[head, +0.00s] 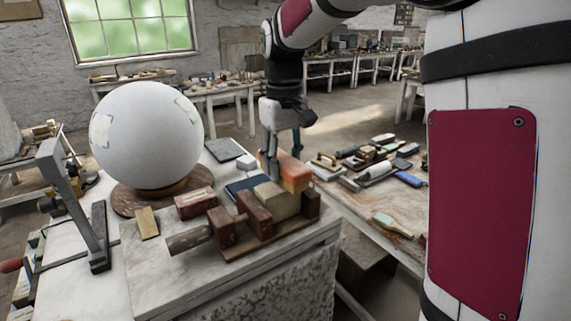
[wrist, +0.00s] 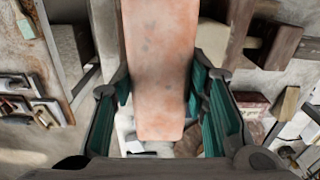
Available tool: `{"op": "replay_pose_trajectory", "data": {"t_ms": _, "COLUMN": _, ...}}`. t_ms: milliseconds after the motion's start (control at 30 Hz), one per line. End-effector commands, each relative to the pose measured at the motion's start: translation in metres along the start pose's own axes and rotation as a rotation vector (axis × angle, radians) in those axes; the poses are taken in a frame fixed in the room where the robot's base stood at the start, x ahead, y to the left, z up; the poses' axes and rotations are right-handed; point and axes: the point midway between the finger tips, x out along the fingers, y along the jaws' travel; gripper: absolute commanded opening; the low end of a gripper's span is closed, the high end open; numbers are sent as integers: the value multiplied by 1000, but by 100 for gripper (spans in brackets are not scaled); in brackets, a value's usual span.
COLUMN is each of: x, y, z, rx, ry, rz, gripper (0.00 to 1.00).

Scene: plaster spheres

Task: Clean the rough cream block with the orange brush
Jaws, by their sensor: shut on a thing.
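The rough cream block (head: 275,201) sits between brown wooden jaws of a clamp (head: 252,238) near the front of the white worktop. My gripper (head: 284,158) points down just behind the block and is shut on the orange brush (head: 293,168). The brush's lighter underside is low at the block's far right end; I cannot tell whether it touches the block. In the wrist view the brush (wrist: 160,70) fills the space between the two green-padded fingers (wrist: 163,108) and hides what lies beneath it.
A large white sphere (head: 148,135) stands on a round wooden base (head: 165,195) at left. A reddish-brown block (head: 195,203) and a small wooden piece (head: 147,223) lie left of the clamp. A grey metal stand (head: 75,205) is at far left. Several tools cover the right table (head: 385,205).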

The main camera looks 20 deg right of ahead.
Motion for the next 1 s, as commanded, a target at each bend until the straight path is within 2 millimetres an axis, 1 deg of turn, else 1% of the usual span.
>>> {"op": "replay_pose_trajectory", "data": {"t_ms": 33, "x": 2, "y": 0, "z": -6, "rx": -1, "ry": 0, "rz": 0, "gripper": 18}}
{"op": "replay_pose_trajectory", "data": {"t_ms": 200, "x": 2, "y": 0, "z": -15, "rx": 0, "ry": 1, "rz": 0, "gripper": 18}}
{"op": "replay_pose_trajectory", "data": {"t_ms": 467, "x": 1, "y": 0, "z": -15, "rx": 0, "ry": 0, "rz": 0, "gripper": 18}}
{"op": "replay_pose_trajectory", "data": {"t_ms": 633, "x": -2, "y": 0, "z": -10, "rx": 0, "ry": 0, "rz": 0, "gripper": 18}}
{"op": "replay_pose_trajectory", "data": {"t_ms": 867, "x": -13, "y": -1, "z": 7, "rx": 0, "ry": 0, "rz": 0, "gripper": 18}}
{"op": "replay_pose_trajectory", "data": {"t_ms": 1000, "x": -14, "y": 0, "z": 8, "rx": -1, "ry": 0, "rz": 0, "gripper": 18}}
